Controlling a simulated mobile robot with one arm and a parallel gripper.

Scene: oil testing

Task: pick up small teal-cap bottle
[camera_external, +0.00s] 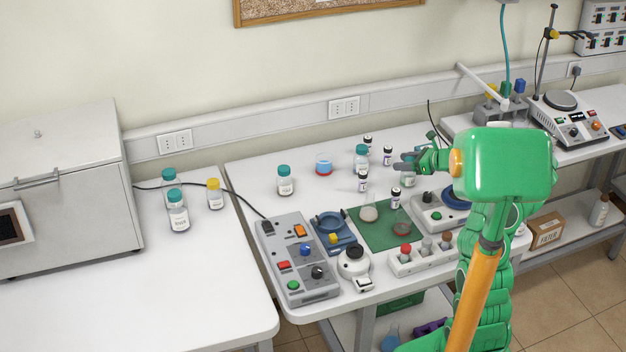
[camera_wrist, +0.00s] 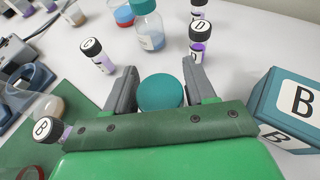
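A small teal-cap bottle stands under my gripper (camera_wrist: 160,88). In the wrist view its round teal cap (camera_wrist: 161,94) lies between the two grey fingers, one on each side, with little or no gap. Its body is hidden below the cap and behind my green hand. In the external view my gripper (camera_external: 406,162) is low over the table, and part of a small bottle (camera_external: 408,179) shows just beneath it. The fingers are apart around the cap; no firm grip shows. A larger teal-cap bottle (camera_wrist: 149,26) stands beyond the fingers, also in the external view (camera_external: 361,159).
Black-cap vials stand close by: C (camera_wrist: 97,55), D (camera_wrist: 197,45) and B (camera_wrist: 47,130). A teal box marked B (camera_wrist: 288,108) is near on the right. A green mat (camera_external: 385,236) with flasks lies in front. Another teal-cap bottle (camera_external: 285,181) stands further left, with clear table around it.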

